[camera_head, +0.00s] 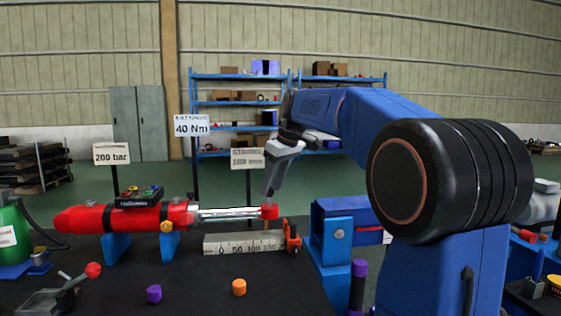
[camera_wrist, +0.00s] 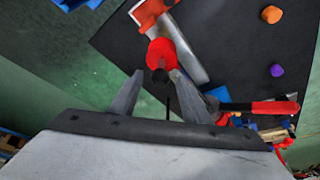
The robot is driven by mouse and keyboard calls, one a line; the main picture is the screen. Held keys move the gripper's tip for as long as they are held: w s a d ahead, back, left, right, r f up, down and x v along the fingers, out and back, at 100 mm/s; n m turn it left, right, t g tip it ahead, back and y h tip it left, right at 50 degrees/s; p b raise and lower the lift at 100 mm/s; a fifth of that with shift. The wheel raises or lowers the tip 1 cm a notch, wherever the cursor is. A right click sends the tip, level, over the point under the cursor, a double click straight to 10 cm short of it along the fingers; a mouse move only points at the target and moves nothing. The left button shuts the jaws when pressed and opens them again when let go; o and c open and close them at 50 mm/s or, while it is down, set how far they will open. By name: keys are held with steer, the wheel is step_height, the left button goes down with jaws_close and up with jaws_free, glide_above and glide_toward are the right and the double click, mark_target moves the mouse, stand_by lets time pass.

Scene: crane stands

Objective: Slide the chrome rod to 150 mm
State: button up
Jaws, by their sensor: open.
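The chrome rod (camera_head: 228,213) sticks out to the right from a red cylinder (camera_head: 125,217) and ends in a red knob (camera_head: 269,211). A pale scale (camera_head: 245,245) with numbers from 0 upward stands below the rod; the rod's exact reading is too small to tell. My gripper (camera_head: 272,190) reaches down to the red knob from above. In the wrist view my gripper (camera_wrist: 157,76) is open, with the red knob (camera_wrist: 161,53) at the gap between its fingertips. I cannot tell whether either finger touches it.
An orange-red fitting (camera_head: 292,236) stands at the scale's right end. A purple knob (camera_head: 153,293) and an orange knob (camera_head: 239,287) are on the dark bench front. A lever with a red ball (camera_head: 93,270) is at left. Sign posts stand behind the cylinder, including the 40 Nm sign (camera_head: 192,125).

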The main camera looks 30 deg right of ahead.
steer(key=v, duration=1.6)
steer(key=shift+r, duration=0.15)
steer(key=shift+s+d, duration=0.1)
